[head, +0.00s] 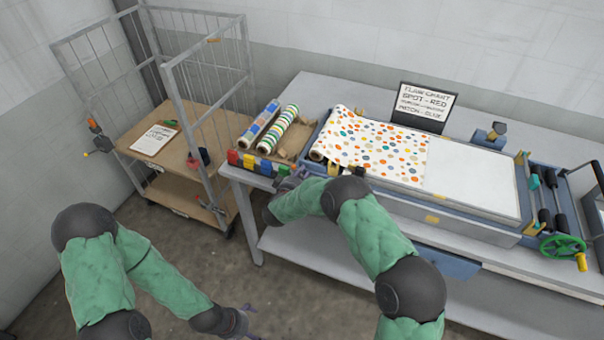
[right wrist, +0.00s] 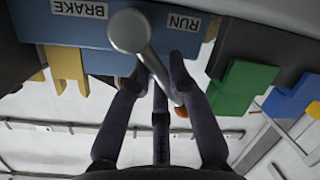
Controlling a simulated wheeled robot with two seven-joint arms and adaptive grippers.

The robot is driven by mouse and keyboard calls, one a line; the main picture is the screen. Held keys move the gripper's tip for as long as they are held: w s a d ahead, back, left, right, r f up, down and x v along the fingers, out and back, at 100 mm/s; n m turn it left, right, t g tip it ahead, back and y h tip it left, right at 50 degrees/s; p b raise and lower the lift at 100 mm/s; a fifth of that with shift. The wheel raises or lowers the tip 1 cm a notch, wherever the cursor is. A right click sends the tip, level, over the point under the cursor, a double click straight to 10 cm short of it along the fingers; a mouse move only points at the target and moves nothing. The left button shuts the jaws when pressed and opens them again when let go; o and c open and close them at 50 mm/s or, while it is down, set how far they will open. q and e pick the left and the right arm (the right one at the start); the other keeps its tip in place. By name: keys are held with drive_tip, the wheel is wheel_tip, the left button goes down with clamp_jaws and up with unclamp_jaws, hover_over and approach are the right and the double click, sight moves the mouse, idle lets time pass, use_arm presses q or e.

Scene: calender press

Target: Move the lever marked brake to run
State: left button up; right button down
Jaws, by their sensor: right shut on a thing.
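The lever shows in the right wrist view as a grey rod with a round grey knob (right wrist: 129,31). It slants across a blue panel (right wrist: 105,58). The BRAKE label (right wrist: 80,8) is left of the knob and the RUN label (right wrist: 184,21) is to its right, both upside down. The knob lies between the two labels. My right gripper (right wrist: 160,65) is shut on the lever, its dark fingers around the rod. In the head view my right gripper (head: 291,181) is at the table's front left edge; the lever is hard to make out there. My left gripper (head: 252,322) is open and empty, low over the floor.
The press table (head: 330,95) carries spotted paper (head: 380,145), and a green handwheel (head: 563,247) is at its right end. Patterned rolls (head: 278,130) and coloured blocks (head: 250,162) are close to my right gripper. A wire cart (head: 215,110) stands at the left.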

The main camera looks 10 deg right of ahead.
drive_tip(key=c, duration=1.4)
unclamp_jaws()
drive_tip(key=v, duration=1.2)
